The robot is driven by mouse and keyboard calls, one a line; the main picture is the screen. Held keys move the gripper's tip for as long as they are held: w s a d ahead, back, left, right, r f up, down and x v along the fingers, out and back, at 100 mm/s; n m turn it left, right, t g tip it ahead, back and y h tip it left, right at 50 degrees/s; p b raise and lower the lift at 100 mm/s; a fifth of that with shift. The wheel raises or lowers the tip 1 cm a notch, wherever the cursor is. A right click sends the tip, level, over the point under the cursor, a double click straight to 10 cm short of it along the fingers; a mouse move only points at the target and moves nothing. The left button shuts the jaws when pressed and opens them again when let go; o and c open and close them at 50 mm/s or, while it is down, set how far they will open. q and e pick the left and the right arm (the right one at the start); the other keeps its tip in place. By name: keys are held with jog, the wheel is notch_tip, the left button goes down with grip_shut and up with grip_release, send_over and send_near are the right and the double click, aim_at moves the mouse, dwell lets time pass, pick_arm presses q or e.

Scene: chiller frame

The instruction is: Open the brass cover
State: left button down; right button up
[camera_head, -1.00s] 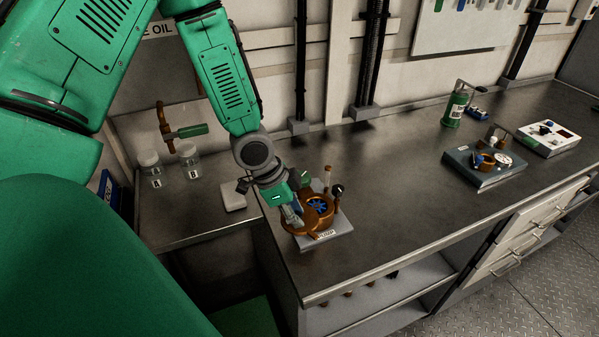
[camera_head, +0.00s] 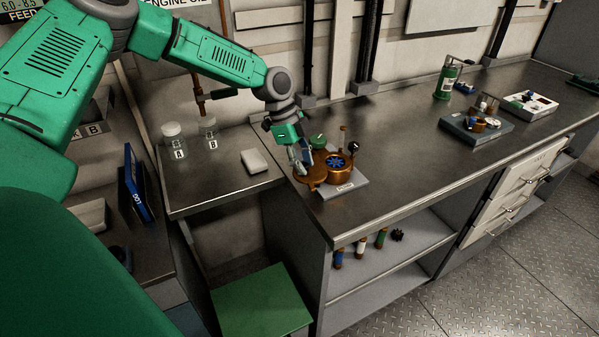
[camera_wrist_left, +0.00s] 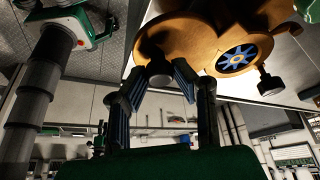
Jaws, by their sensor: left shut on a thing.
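The brass cover (camera_head: 311,177) is a flat brass plate swung out to the left of the brass pump housing (camera_head: 342,173). The housing's round opening shows a blue impeller (camera_head: 336,160). In the wrist view the cover (camera_wrist_left: 165,38) and the impeller (camera_wrist_left: 237,59) also show, with the impeller uncovered. My left gripper (camera_head: 304,168) is at the cover. In the wrist view its fingers (camera_wrist_left: 160,80) are closed around a dark knob (camera_wrist_left: 159,70) on the cover. My right gripper is not in view.
The pump stands on a light base plate (camera_head: 351,186) near the bench's left end. A green round part (camera_head: 318,141) and a black-knobbed lever (camera_head: 353,147) stand close behind. A white box (camera_head: 254,161) and two jars, A (camera_head: 175,140) and B (camera_head: 209,133), are left.

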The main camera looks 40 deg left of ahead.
pick_arm(q)
jog(key=shift+a+f, duration=0.1)
jog(key=shift+a, duration=0.05)
jog(key=c, duration=1.3)
grip_release()
jog(key=shift+c, duration=0.2)
jog(key=shift+w, duration=0.1)
jog(key=shift+a, duration=0.1)
jog(key=v, duration=1.1)
jog(key=shift+a+r, duration=0.25)
jog(key=shift+r, duration=0.05)
